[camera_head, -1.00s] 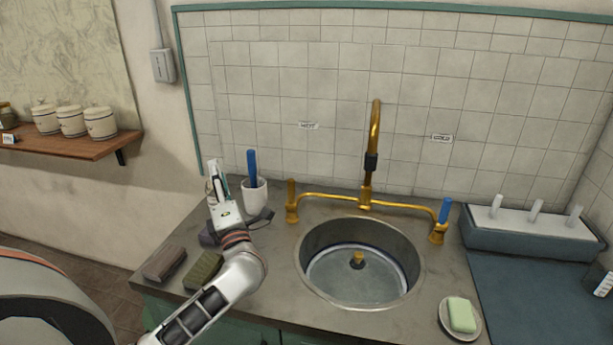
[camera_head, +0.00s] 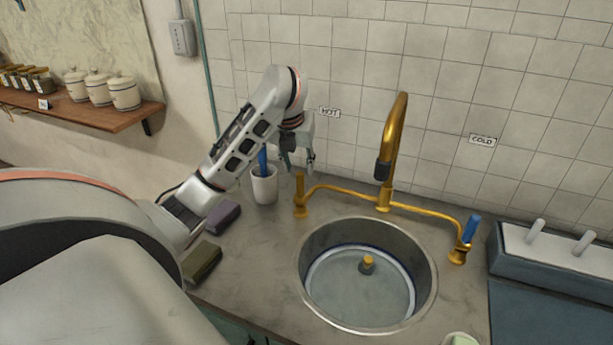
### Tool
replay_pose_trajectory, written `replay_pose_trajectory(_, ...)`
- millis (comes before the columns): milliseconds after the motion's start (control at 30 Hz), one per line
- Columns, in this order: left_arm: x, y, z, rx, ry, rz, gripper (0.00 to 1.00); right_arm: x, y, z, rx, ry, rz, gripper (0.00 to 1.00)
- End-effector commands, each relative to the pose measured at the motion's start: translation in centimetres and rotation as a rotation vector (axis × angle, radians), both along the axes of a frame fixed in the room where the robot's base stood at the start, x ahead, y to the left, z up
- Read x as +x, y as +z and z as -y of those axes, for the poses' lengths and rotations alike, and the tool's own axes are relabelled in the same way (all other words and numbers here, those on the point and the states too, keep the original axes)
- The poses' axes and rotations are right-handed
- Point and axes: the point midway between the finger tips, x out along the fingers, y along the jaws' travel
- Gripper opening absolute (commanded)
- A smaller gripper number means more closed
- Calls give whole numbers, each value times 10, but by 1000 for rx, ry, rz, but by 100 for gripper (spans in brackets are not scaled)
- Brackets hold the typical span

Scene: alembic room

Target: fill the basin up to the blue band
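The round steel basin (camera_head: 313,292) is set in the counter. A thin dark blue band (camera_head: 372,247) runs around its inner wall above a pale ring. A yellow-topped plug (camera_head: 368,262) stands at its bottom; I cannot tell the water level. The gold spout (camera_head: 396,128) rises behind the basin, with no stream visible. The hot tap (camera_head: 300,205) is at the left under the HOT label (camera_head: 330,112); the blue-handled cold tap (camera_head: 470,230) is at the right. My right gripper is out of view.
A white cup (camera_head: 264,188) with a blue-handled item stands left of the hot tap. Dark blocks (camera_head: 203,261) lie on the counter at the left. A blue-grey rack (camera_head: 550,262) with white pegs is at the right. Soap (camera_head: 461,340) shows at the bottom edge.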

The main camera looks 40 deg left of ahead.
Motion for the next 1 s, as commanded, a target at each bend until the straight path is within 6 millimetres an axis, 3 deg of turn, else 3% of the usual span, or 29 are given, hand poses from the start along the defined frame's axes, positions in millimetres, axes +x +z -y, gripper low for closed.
replay_pose_trajectory(600,23,-67,-13,1,2,-4,34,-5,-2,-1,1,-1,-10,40)
replay_pose_trajectory(967,24,-71,-14,3,2,-3,34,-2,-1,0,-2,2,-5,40)
replay_pose_trajectory(1000,24,-71,-14,3,2,-3,29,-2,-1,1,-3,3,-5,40)
